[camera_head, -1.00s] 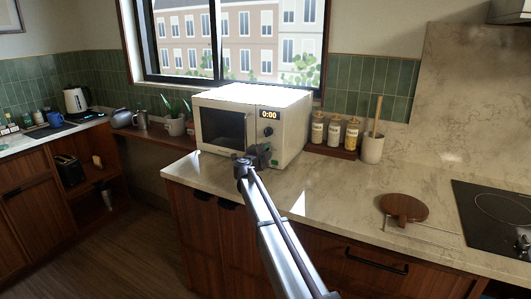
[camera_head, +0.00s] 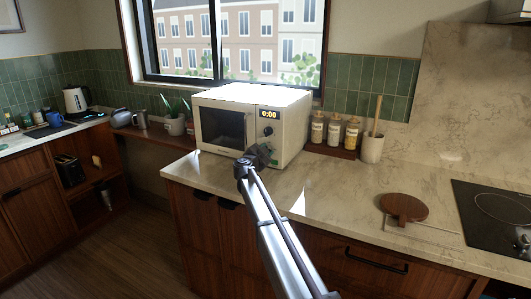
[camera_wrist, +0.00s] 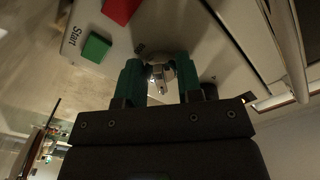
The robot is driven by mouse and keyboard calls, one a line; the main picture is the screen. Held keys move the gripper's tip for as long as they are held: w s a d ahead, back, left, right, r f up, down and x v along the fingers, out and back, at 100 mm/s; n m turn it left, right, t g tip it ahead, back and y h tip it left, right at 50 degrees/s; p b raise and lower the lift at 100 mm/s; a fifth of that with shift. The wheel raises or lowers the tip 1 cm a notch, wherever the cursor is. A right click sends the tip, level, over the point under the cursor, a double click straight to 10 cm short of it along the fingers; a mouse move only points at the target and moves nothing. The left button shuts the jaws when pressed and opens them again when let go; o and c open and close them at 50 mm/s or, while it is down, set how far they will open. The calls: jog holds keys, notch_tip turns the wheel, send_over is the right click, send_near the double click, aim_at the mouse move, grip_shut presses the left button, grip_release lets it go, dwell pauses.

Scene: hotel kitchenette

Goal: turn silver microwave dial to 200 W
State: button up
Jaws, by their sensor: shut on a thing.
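The cream microwave (camera_head: 222,105) stands on the counter with its door shut and its display reading 0:00. A dark upper dial (camera_head: 268,131) sits below the display. The silver dial (camera_wrist: 160,76) shows in the wrist view between the green fingers of my gripper (camera_wrist: 161,68), which is shut on it. In the head view my gripper (camera_head: 262,154) is at the lower part of the control panel and hides the silver dial. I cannot read the dial's marks or pointer. A green Start button (camera_wrist: 95,47) and a red button (camera_wrist: 121,10) are near the fingers.
Several lidded jars (camera_head: 335,131) and a utensil crock (camera_head: 371,148) stand right of the microwave. A round wooden board (camera_head: 404,207) lies near the hob (camera_head: 495,212). The counter in front is clear.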

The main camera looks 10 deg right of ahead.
dwell(0.3)
jog(key=o, duration=0.9)
jog(key=shift+s, duration=0.1)
jog(key=v, duration=1)
jog(key=shift+s+a, duration=0.25)
jog(key=shift+s, duration=0.05)
